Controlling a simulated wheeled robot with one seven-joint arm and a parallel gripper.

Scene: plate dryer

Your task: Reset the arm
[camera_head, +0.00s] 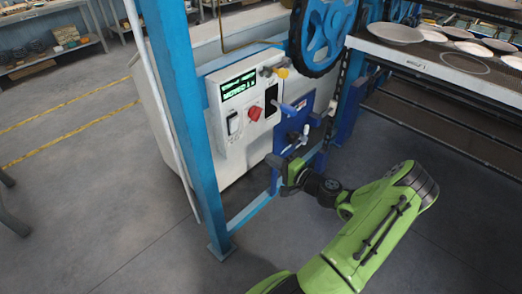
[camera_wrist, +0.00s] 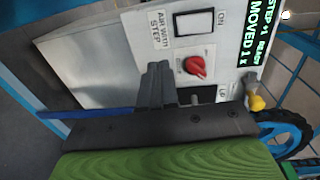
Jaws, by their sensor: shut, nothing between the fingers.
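My gripper (camera_head: 276,162) is low in front of the white control box (camera_head: 212,88), beside a blue plate with small levers (camera_head: 297,140). In the wrist view its two dark fingers (camera_wrist: 156,82) are together and empty, pointing toward the panel. The red knob (camera_head: 254,113) is above the gripper; in the wrist view the knob (camera_wrist: 194,66) is just right of the fingertips. I cannot tell whether the fingers touch anything. My green arm (camera_head: 372,228) reaches in from the lower right. The display (camera_wrist: 262,28) reads "STEP-1 READY" and "MOVED 1x".
A blue post (camera_head: 178,100) stands left of the panel. A blue wheel (camera_head: 324,38) and a yellow-ended lever (camera_head: 281,72) are above. The dryer rack (camera_head: 440,75) with several plates is at the right. Open grey floor (camera_head: 90,200) lies left.

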